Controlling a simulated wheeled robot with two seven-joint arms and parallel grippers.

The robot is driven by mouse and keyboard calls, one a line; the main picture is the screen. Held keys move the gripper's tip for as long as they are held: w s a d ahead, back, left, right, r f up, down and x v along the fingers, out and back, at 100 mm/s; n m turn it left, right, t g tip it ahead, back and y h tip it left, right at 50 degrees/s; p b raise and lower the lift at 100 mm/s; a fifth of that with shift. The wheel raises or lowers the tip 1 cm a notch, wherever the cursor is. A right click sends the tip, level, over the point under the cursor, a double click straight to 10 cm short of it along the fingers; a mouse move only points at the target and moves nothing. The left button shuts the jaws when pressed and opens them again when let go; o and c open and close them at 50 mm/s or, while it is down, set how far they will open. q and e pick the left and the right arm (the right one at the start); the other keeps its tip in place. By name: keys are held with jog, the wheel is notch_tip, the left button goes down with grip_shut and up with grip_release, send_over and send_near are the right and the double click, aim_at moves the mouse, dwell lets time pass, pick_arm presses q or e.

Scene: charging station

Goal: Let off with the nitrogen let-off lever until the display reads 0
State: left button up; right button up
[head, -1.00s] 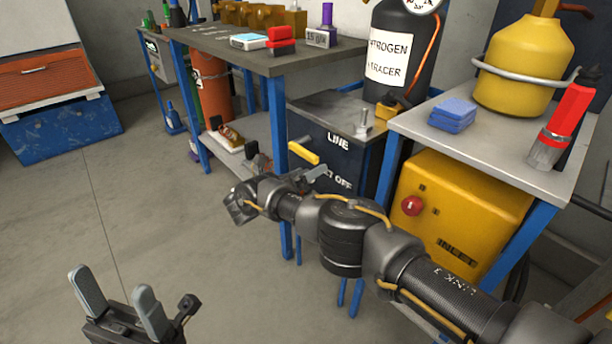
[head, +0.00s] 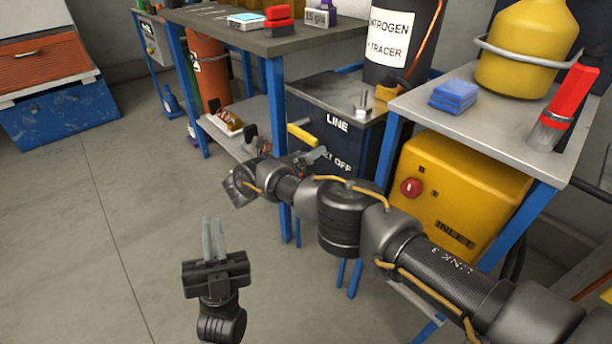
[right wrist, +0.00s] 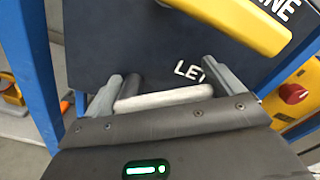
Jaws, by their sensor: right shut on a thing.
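The let-off lever is a pale grey bar (right wrist: 165,98) below the partly covered "LET" lettering on the dark panel (right wrist: 125,45). My right gripper (right wrist: 168,92) is shut on it, with a finger at each end of the bar. In the head view my right gripper (head: 290,160) is at the panel's left part and my own wrist hides most of the lever. My left gripper (head: 214,240) is over the floor, empty, its fingers close together. The nitrogen tank (head: 395,40) stands behind the panel; its top is cut off, and no display reading is visible.
A yellow lever (head: 300,135) sits by the "LINE" lettering, close above my right gripper; it also shows in the right wrist view (right wrist: 235,18). Blue table legs (head: 388,150) flank the panel. A yellow box (head: 460,190) with a red knob is at right.

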pick_arm(q)
jog(key=w+d+f+m+g+h, duration=0.1)
jog(key=w+d+f+m, duration=0.2)
jog(key=m, duration=0.1)
jog(key=w+d+f+m+g+h, duration=0.1)
jog(key=w+d+f+m, duration=0.1)
jog(key=d+f+m, duration=0.1)
jog(key=w+d+f+m+g+h, duration=0.1)
jog(key=w+d+f+m+g, duration=0.1)
jog(key=w+d+f+m, duration=0.1)
jog(key=shift+w+d+f+m, duration=0.3)
jog(key=shift+f+m, duration=0.2)
jog(key=shift+m, duration=0.3)
grip_shut()
jog(key=w+d+f+m+g+h, duration=0.3)
jog(key=w+d+f+m, duration=0.25)
jog(key=f+m, duration=0.55)
jog(key=w+d+r+m, duration=0.2)
jog(key=w+r, duration=0.7)
jog(key=r, duration=0.2)
jog(key=shift+d+m+g, duration=0.2)
jog(key=shift+m+g, duration=0.1)
jog(key=shift+g, duration=0.1)
